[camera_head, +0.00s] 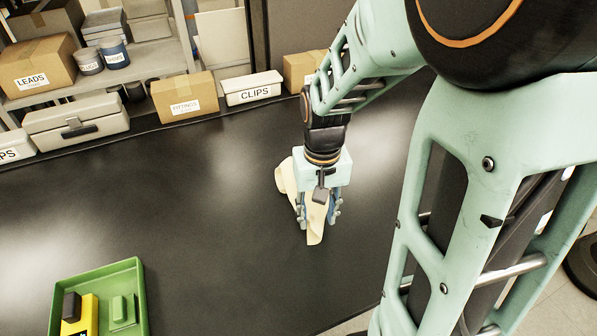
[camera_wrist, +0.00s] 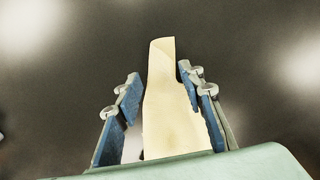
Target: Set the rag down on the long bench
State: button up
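The rag (camera_head: 316,222) is a cream, folded cloth with a narrow end and a wider part behind my gripper. It appears to lie on the dark long bench (camera_head: 200,210); its contact with the top is partly hidden. My gripper (camera_head: 319,212) points down over the rag, one blue-padded finger on each side. In the wrist view the rag (camera_wrist: 165,110) runs between the fingers of my gripper (camera_wrist: 160,80). The fingers are apart, with a clear gap on the left and a small one near the right fingertip.
A green tray (camera_head: 138,275) with a yellow-and-black item and a green block is at lower left. Along the back stand a FITTINGS box (camera_head: 184,97), a white CLIPS box (camera_head: 252,88) and a grey case (camera_head: 76,121). The bench around the rag is clear.

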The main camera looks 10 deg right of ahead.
jog(key=s+r+p, duration=0.4)
jog(key=r+p, duration=0.3)
jog(key=r, duration=0.2)
jog(key=shift+r+p, duration=0.3)
jog(key=shift+r, duration=0.1)
jog(key=shift+f, duration=0.1)
jog(key=c, duration=0.4)
jog(key=shift+w, duration=0.3)
jog(key=shift+c, duration=1.3)
jog(key=w, duration=0.7)
jog(key=w+a+f, duration=0.1)
jog(key=w, duration=0.6)
jog(key=w+a+f, duration=0.1)
jog(key=w, duration=0.7)
jog(key=shift+w+a, duration=0.1)
jog(key=shift+a, duration=0.15)
grip_shut()
jog(key=shift+f, duration=1.4)
notch_tip(320, 180, down, 6)
jog(key=b, duration=0.4)
